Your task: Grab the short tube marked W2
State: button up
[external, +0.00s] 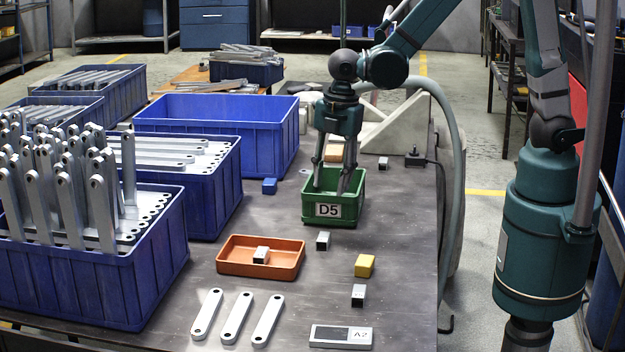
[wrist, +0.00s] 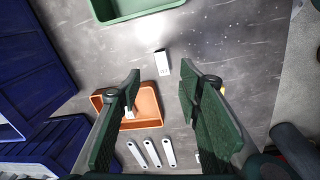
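Several short grey tubes with dark parts are in view. One short tube (external: 323,240) stands in front of the green bin; in the wrist view it (wrist: 161,62) shows small lettering that I cannot read surely. Another short tube (external: 358,295) is near the front, one (external: 261,255) is in the orange tray, and one (external: 384,163) is at the back right. I cannot tell which is marked W2. My gripper (external: 333,188) is open and empty, pointing down, and overlaps the green bin in the external view. In the wrist view its fingers (wrist: 161,80) are spread wide.
The green bin (external: 329,212) is marked D5. The orange tray (external: 229,263) lies left of centre. A yellow block (external: 364,265), flat links (external: 237,317) and a plate marked A2 (external: 341,337) lie in front. Blue crates (external: 150,285) line the left. The middle of the table has clear patches.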

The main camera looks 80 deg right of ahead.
aim_at(323, 236)
jog(key=f+n, duration=0.1)
jog(key=f, duration=0.1)
jog(key=w+a+f+n, duration=0.1)
jog(key=f, duration=0.2)
jog(key=a+f+n+g, duration=0.1)
jog(key=f, duration=0.1)
jog(key=shift+w+a+f, duration=0.15)
jog(key=shift+w+f, duration=0.05)
jog(key=shift+w, duration=0.15)
jog(key=shift+f, duration=0.1)
jog(key=shift+f+b, duration=0.35)
jog(key=shift+f, duration=0.85)
jog(key=shift+f+b, duration=0.95)
jog(key=shift+f, duration=1.65)
jog(key=c, duration=1)
